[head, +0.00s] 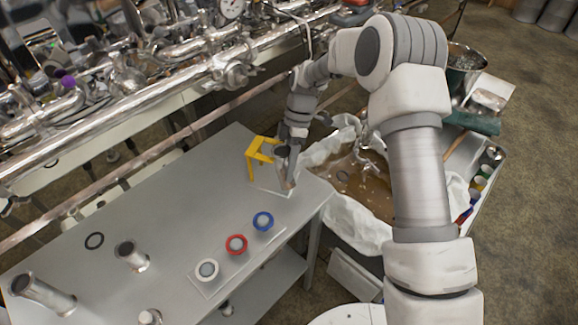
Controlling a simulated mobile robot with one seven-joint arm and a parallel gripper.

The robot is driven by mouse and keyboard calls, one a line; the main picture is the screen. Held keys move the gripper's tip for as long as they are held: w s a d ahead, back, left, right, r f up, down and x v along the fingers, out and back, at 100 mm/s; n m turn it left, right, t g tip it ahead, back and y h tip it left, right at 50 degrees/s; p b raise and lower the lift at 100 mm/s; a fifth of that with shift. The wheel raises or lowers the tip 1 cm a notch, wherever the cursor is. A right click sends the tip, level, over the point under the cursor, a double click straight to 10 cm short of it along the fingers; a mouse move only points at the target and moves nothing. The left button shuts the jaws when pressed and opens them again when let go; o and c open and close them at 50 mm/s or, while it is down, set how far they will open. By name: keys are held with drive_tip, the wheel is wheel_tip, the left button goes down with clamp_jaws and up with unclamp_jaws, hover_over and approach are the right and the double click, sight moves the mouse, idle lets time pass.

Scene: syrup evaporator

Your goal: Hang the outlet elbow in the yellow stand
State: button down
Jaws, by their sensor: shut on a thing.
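The yellow stand (251,168) is a small forked bracket near the far right end of the grey table. My gripper (289,147) points down just right of the stand. It is shut on a shiny metal pipe piece, which looks like the outlet elbow (284,176). The elbow hangs below the fingers, close to the stand's right side. I cannot tell whether it touches the stand. My fingers and wrist hide part of its upper end.
Blue (263,221), red (236,244) and white (207,269) rings lie in a row on a pale mat. Metal pipe pieces (132,256) and a black ring (94,240) are on the left. Steel piping runs behind the table. A lined bin (350,235) stands right.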

drive_tip(key=shift+a, duration=0.15)
drive_tip(key=shift+w+a, duration=0.4)
drive_tip(key=shift+a, duration=0.35)
drive_tip(key=shift+w+a, duration=0.4)
drive_tip(key=shift+a, duration=0.3)
drive_tip(key=shift+w+a+b, duration=0.1)
drive_tip(key=shift+a+b, duration=0.05)
drive_tip(key=shift+b, duration=0.15)
drive_tip(key=shift+a+f, duration=0.1)
drive_tip(key=shift+a, duration=0.1)
drive_tip(key=shift+w+a+f, duration=0.15)
drive_tip(key=shift+w+a, duration=0.05)
drive_tip(key=shift+a, duration=0.85)
drive_tip(key=shift+c, duration=0.2)
unclamp_jaws()
